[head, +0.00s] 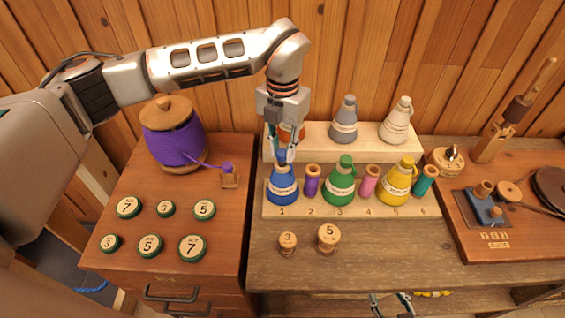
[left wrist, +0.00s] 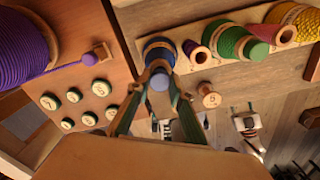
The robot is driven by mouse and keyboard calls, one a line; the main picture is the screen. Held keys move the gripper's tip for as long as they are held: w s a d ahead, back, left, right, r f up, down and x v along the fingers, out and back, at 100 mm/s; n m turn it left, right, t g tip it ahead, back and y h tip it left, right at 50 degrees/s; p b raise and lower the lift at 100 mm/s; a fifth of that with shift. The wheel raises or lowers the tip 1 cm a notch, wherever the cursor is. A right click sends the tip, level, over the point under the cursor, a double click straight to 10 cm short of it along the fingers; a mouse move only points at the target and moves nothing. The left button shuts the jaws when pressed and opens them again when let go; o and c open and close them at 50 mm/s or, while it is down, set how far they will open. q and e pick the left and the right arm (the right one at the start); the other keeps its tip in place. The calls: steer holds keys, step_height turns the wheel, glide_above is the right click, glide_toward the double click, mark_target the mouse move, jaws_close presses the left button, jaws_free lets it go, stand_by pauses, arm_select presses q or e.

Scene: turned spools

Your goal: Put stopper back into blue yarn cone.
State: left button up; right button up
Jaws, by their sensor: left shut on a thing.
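The blue yarn cone (head: 283,188) stands upright at the left end of the front rack, above the number 1. My left gripper (head: 283,152) points down over it and is shut on the blue stopper (head: 282,156). The stopper is at the cone's tip, in line with it. In the left wrist view the stopper (left wrist: 159,82) shows between the fingertips, overlapping the wooden top of the blue cone (left wrist: 158,52). I cannot tell how deep it sits. My right gripper (head: 390,304) is low at the bottom edge, fingers apart and empty.
A purple spool (head: 311,183) and green cone (head: 340,186) stand close right of the blue cone. A back rack (head: 318,137) holds more cones behind my gripper. A large purple spool (head: 172,140) is at left.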

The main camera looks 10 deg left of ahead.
arm_select(q)
steer(key=shift+f+b, duration=0.6)
steer(key=shift+f, duration=0.4)
steer(key=o, duration=1.2)
step_height(320, 180, up, 5)
steer(key=p, duration=0.2)
steer(key=shift+p, duration=0.4)
steer(key=shift+r, duration=2.05)
steer(key=shift+s, duration=0.1)
